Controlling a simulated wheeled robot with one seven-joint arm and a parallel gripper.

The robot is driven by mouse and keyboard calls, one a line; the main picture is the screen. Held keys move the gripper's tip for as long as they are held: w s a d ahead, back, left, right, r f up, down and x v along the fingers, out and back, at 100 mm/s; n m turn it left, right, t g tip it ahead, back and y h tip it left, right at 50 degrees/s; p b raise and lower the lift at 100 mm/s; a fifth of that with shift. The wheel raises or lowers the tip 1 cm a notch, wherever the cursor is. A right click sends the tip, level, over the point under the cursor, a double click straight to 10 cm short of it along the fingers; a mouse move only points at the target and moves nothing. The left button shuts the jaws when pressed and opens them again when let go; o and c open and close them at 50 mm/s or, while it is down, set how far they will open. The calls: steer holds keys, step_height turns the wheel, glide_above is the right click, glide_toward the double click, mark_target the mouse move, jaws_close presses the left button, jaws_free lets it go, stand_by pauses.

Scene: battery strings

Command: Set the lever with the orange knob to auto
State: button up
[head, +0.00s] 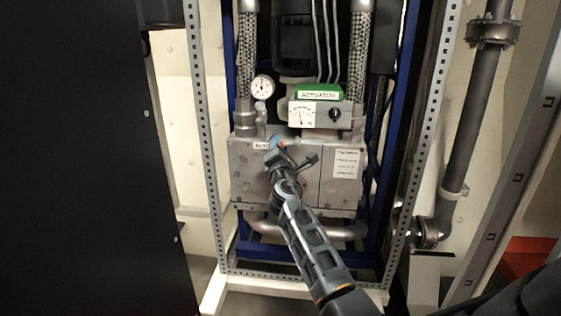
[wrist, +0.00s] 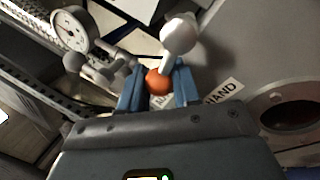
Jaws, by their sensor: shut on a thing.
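The orange knob (wrist: 158,80) sits between the two blue fingers of my gripper (head: 277,149), which is shut on it. A light grey lever arm (wrist: 168,62) runs from the knob up to a rounded grey pivot (wrist: 179,33). A HAND label (wrist: 223,92) lies just right of the knob in the wrist view. A small white label (head: 262,146), seemingly AUTO, is left of my gripper in the head view.
A pressure gauge (head: 262,88) stands above the box, and also shows in the wrist view (wrist: 70,30). A green-topped actuator (head: 318,92) with a dial sits above right. Perforated uprights (head: 205,130) and pipes flank the box. A dark panel (head: 80,160) fills the left.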

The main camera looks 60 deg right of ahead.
steer(key=shift+r+m+h+b, duration=0.4)
steer(key=shift+m+b, duration=0.45)
steer(key=shift+m, duration=0.25)
steer(key=shift+r, duration=0.1)
steer(key=o, duration=1)
steer(key=shift+v, duration=3.9)
steer(key=shift+a, duration=0.1)
